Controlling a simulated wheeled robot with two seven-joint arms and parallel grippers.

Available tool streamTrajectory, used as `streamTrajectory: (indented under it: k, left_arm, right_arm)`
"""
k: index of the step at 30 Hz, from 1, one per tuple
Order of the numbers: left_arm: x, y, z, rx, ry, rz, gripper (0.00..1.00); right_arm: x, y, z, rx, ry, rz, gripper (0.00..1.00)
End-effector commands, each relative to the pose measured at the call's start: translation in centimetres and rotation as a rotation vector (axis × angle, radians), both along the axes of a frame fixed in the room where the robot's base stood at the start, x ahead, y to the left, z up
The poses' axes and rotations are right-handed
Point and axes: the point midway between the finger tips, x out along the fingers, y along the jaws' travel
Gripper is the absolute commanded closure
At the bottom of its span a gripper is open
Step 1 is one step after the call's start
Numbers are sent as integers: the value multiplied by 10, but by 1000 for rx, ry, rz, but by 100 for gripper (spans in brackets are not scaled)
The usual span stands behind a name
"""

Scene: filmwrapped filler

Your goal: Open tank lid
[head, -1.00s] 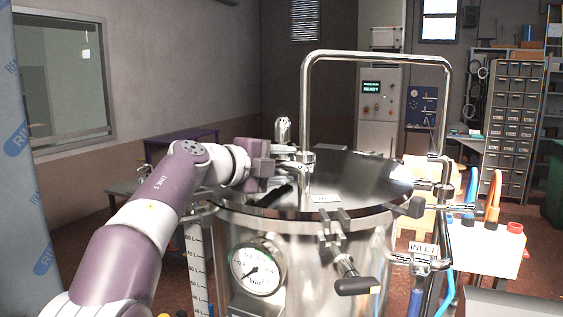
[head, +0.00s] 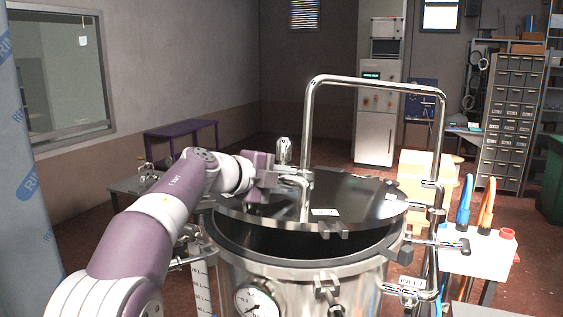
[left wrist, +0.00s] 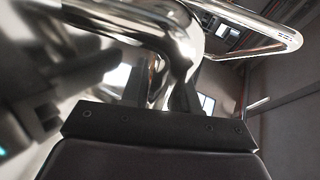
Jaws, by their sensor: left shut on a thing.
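The steel tank (head: 300,275) stands in front of me in the head view. Its round lid (head: 365,205) is raised and tilted, with a dark gap between it and the tank rim at the front. My left gripper (head: 288,178) is shut on the bent steel lid handle (head: 304,196) at the left of the lid. In the left wrist view the shiny handle tube (left wrist: 180,50) runs right at the jaws; the fingertips are partly hidden. My right gripper is not in view.
A tall pipe frame (head: 375,80) arches over the lid. A pressure gauge (head: 256,303) and clamps sit on the tank's front. A white holder (head: 482,252) with orange and blue handled tools stands at the right. A purple table (head: 180,131) is behind left.

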Motion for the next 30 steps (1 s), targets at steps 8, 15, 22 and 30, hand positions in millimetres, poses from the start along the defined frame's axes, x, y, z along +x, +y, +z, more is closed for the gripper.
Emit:
streamTrajectory:
  k: [8, 15, 22, 30]
  left_arm:
    - [14, -7, 62, 26, 84, -11, 100]
    - [32, -13, 87, 60, 179, -20, 100]
    - [33, -11, 91, 70, 209, -1, 100]
    - [33, -11, 91, 69, 207, 1, 55]
  right_arm:
    - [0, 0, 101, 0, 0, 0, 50]
    - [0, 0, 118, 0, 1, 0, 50]
    - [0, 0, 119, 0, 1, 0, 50]
    - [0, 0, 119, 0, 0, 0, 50]
